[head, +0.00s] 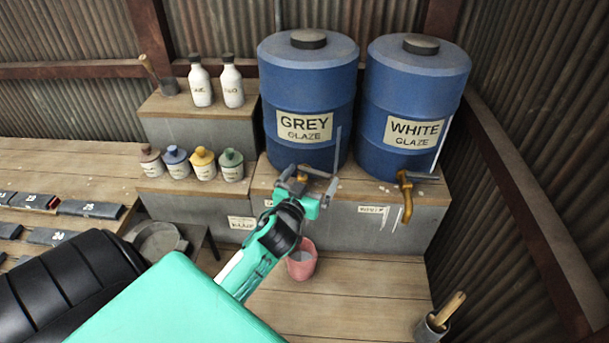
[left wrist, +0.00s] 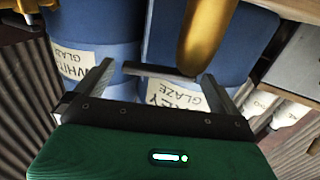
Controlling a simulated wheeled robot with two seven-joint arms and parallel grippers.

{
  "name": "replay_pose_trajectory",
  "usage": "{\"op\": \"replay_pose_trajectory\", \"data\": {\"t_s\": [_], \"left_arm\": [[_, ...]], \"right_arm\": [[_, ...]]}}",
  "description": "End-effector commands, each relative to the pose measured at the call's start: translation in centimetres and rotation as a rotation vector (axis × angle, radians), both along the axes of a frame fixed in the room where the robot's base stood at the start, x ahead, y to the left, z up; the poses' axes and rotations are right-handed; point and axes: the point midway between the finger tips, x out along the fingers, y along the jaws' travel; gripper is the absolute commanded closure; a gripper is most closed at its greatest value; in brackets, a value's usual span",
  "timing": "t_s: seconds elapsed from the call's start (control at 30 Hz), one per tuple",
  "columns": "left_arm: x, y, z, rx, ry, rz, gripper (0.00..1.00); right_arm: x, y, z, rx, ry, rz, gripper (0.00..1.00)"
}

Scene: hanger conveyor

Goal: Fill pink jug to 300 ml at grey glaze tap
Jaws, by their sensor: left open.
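The grey glaze drum (head: 307,100) is blue with a GREY GLAZE label and stands on a wooden-topped step. My left gripper (head: 309,178) is in front of its base and hides most of its tap. In the left wrist view, the brass tap (left wrist: 207,40) is close by, and a grey bar (left wrist: 160,72), apparently its lever, lies between the open fingers of the left gripper (left wrist: 160,85). The pink jug (head: 302,265) stands upright on the lower boards, below the gripper. Its inside looks greyish; I cannot read a level. My right gripper is out of view.
The white glaze drum (head: 415,105) and its brass tap (head: 406,195) stand to the right. Bottles (head: 200,82) and small jars (head: 203,163) are on the left steps. A pot with a wooden handle (head: 437,322) is at lower right.

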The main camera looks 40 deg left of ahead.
Motion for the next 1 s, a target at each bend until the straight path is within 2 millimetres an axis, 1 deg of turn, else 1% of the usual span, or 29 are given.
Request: {"op": "replay_pose_trajectory", "data": {"t_s": [0.17, 0.4, 0.6, 0.7, 0.8, 1.0], "left_arm": [[-2.1, -0.5, -0.4, -0.002, 0.001, 0.000, 0.00], [-6.8, -1.6, -0.6, -0.003, 0.002, 0.000, 0.00], [-10.4, -2.4, -0.5, -0.004, 0.002, 0.000, 0.00], [-11.6, -2.6, -0.4, -0.002, 0.004, 0.000, 0.00], [-12.5, -2.9, -0.3, -0.002, 0.004, 0.001, 0.00], [-13.2, -3.0, -0.1, -0.002, 0.003, 0.000, 0.00]], "right_arm": [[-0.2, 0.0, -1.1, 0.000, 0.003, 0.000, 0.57], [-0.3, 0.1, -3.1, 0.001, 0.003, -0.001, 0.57], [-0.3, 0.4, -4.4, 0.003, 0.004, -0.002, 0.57], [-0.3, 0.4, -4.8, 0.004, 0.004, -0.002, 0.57], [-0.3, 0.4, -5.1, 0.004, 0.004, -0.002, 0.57], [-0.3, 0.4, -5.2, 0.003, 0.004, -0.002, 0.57]]}}
